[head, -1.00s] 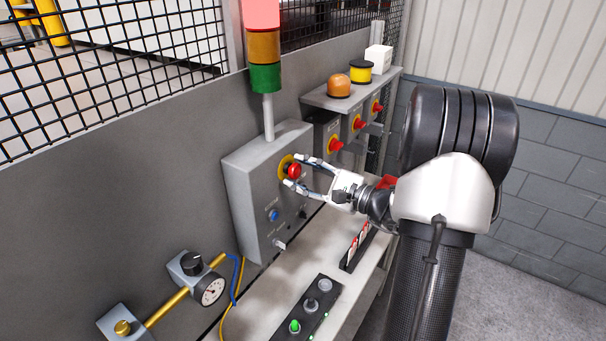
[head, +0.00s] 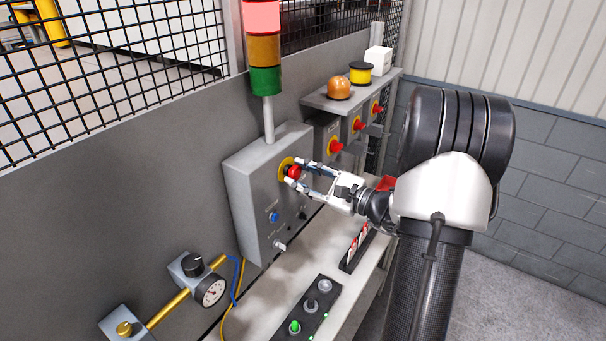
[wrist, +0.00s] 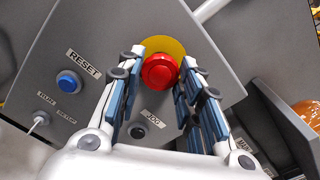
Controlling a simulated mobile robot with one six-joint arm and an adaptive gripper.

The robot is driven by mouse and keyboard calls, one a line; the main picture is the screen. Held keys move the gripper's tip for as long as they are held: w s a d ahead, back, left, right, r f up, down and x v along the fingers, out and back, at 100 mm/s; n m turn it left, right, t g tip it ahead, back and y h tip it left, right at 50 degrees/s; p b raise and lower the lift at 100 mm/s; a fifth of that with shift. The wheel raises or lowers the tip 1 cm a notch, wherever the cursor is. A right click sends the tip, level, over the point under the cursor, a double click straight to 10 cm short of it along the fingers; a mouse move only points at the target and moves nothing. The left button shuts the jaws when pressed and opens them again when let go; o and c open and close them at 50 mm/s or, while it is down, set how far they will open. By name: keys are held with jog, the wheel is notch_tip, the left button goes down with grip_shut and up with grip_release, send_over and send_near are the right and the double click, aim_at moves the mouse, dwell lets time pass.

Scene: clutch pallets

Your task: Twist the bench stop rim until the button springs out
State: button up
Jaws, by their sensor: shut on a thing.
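The bench stop button is a red mushroom head (head: 293,171) on a yellow disc (head: 284,165), on the face of a grey control box (head: 246,205). In the wrist view the red button (wrist: 159,71) sits between the tips of my two fingers, with the yellow disc (wrist: 165,45) behind it. My gripper (head: 298,173) is shut on the button's rim, one finger on each side. Both fingertips reach the rim; the exact contact on the far sides is hidden. I cannot tell from the pictures whether the button is pressed in or out.
A blue reset button (wrist: 69,82), a black jog button (wrist: 137,131) and a small switch (wrist: 40,119) share the box. A light tower (head: 264,46) with its red section lit stands behind. More red stop buttons (head: 336,147) line a shelf unit to the right.

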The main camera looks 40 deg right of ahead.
jog(key=m+p, duration=0.2)
jog(key=m, duration=0.3)
jog(key=shift+r+p, duration=0.1)
jog(key=shift+p, duration=0.25)
jog(key=shift+m, duration=0.3)
jog(key=o, duration=1.1)
jog(key=v, duration=1.2)
